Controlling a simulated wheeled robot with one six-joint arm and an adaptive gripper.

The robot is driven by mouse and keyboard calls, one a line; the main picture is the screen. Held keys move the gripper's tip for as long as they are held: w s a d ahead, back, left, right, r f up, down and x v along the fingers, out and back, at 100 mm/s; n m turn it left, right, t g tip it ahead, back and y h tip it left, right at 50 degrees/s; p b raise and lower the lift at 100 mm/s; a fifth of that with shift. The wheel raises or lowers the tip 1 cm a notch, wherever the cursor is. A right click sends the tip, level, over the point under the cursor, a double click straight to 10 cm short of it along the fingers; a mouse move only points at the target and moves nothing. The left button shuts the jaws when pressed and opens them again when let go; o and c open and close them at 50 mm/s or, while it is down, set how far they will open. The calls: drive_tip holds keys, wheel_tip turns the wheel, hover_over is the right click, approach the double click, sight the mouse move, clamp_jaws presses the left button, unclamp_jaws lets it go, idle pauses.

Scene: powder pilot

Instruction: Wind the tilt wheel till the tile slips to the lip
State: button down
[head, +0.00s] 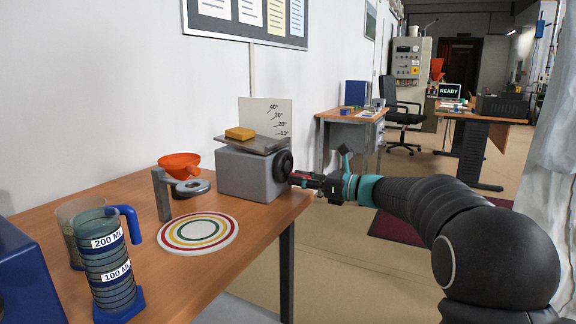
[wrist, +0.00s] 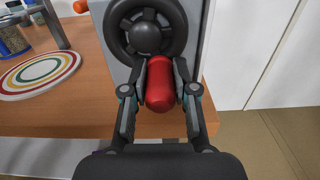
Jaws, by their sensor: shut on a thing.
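The tilt wheel (head: 284,165) is a dark spoked handwheel on the right side of a grey box (head: 240,175). It fills the top of the wrist view (wrist: 146,32). My gripper (head: 299,179) is shut on the wheel's red handle, which shows between the fingers (wrist: 160,88) at the wheel's lower edge. The plate looks slightly tilted. An angle scale (head: 270,114) stands behind it, marked from 10° to 40°.
A blue box (head: 25,270) is at the near left. Floor is open to the right.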

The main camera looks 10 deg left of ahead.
drive_tip(key=shift+r, duration=0.3)
drive_tip(key=shift+w+d+r+p, duration=0.15)
drive_tip(key=shift+w+r+p, duration=0.3)
drive_tip(key=shift+p, duration=0.3)
drive_tip(key=shift+w+d+r+p, duration=0.1)
drive_tip(key=shift+w+r+p, duration=0.15)
drive_tip(key=shift+p, duration=0.15)
drive_tip(key=shift+f, duration=0.1)
